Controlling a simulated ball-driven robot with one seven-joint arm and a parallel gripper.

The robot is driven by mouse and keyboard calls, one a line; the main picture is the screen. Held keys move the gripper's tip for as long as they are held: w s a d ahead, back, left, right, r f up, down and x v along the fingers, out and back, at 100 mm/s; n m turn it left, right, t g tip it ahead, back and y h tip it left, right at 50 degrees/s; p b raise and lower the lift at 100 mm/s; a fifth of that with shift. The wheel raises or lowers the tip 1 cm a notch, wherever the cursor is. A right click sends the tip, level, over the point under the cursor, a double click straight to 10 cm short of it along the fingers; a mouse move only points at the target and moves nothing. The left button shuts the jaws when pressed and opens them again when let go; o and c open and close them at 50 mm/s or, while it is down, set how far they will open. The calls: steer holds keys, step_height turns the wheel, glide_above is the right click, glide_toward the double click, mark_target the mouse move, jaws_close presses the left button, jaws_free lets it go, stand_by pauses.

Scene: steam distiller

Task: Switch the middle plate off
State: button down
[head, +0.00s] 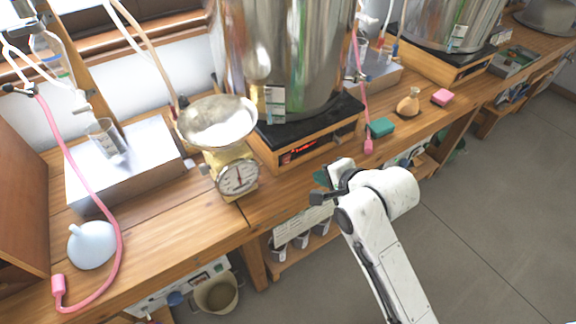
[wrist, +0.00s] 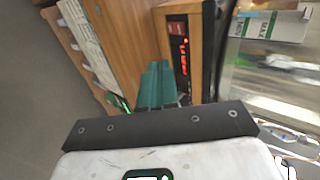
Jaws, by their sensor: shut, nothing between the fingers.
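The middle plate (head: 260,149) is a wooden-cased hotplate with a black top, under a large steel pot (head: 290,60). Its front panel has a lit red display (head: 300,149), which also shows lit in the wrist view (wrist: 184,58). A red switch-like patch (wrist: 177,28) sits beside the display in the wrist view. My gripper (head: 320,178) is in front of and below the plate's front, over the bench edge. Its teal fingers (wrist: 157,72) are shut and empty, pointing toward the plate's casing near the display. Whether they touch it cannot be told.
A kitchen scale (head: 238,178) with a metal pan stands just left of the plate. A teal sponge (head: 380,127), a small flask (head: 408,103) and a pink block (head: 442,97) lie to the right. The floor at right is clear.

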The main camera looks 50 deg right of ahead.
mark_target(288, 155)
steer(key=shift+w+f, duration=0.1)
steer(key=x, duration=0.9)
steer(key=shift+w+d+f, duration=0.15)
steer(key=shift+w+f, duration=0.05)
steer(key=shift+w, duration=0.05)
steer(key=shift+w+d+r, duration=0.1)
steer(key=shift+w+d, duration=0.05)
steer(key=shift+w, duration=0.4)
steer(key=shift+w+d+r, duration=0.1)
steer(key=shift+w+d, duration=0.1)
steer(key=shift+w, duration=0.4)
steer(key=shift+w+d, duration=0.2)
steer(key=shift+w, duration=0.55)
steer(key=shift+w+d+r+p, duration=0.1)
steer(key=shift+w+p, duration=0.15)
steer(key=shift+p, duration=0.15)
steer(key=shift+r, duration=0.2)
steer(key=shift+r+p, duration=0.65)
steer(key=shift+p, duration=0.3)
